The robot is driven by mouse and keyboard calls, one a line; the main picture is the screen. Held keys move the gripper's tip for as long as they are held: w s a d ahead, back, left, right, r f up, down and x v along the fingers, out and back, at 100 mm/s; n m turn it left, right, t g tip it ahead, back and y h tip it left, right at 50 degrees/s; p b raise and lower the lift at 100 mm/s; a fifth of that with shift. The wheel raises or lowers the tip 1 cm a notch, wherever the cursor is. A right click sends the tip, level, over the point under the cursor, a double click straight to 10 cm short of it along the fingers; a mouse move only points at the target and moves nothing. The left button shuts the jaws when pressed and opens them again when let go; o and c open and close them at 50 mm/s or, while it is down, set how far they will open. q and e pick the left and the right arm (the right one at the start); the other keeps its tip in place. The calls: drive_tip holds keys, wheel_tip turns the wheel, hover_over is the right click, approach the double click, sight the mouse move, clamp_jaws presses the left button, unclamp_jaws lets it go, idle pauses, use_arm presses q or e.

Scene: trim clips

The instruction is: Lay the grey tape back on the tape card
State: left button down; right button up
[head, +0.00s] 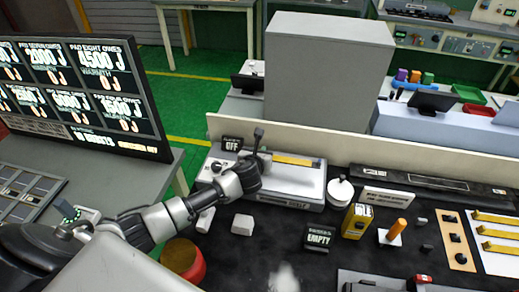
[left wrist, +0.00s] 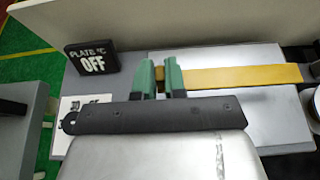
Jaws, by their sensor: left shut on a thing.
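My left gripper (head: 262,158) is over the plate unit, near the left end of a yellow strip (head: 296,161). My right gripper does not show.
The plate unit (head: 288,189) has a sign reading OFF (head: 233,144). On the mat are a white round pot (head: 340,193), an EMPTY sign (head: 319,237), a yellow box (head: 357,221), an orange stick on a white base (head: 397,230) and a white card with yellow strips (head: 500,262).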

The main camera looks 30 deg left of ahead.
use_arm(q)
drive_tip(key=shift+f+b, duration=1.35)
drive_tip(key=shift+f, duration=1.05)
drive_tip(key=c, duration=1.1)
unclamp_jaws()
drive_tip(key=shift+s, duration=0.1)
drive_tip(key=v, duration=1)
drive_tip(key=shift+s+d+b, duration=0.15)
drive_tip(key=shift+s+b, duration=0.2)
drive_tip(key=shift+b, duration=0.05)
drive_tip(key=shift+r, duration=0.1)
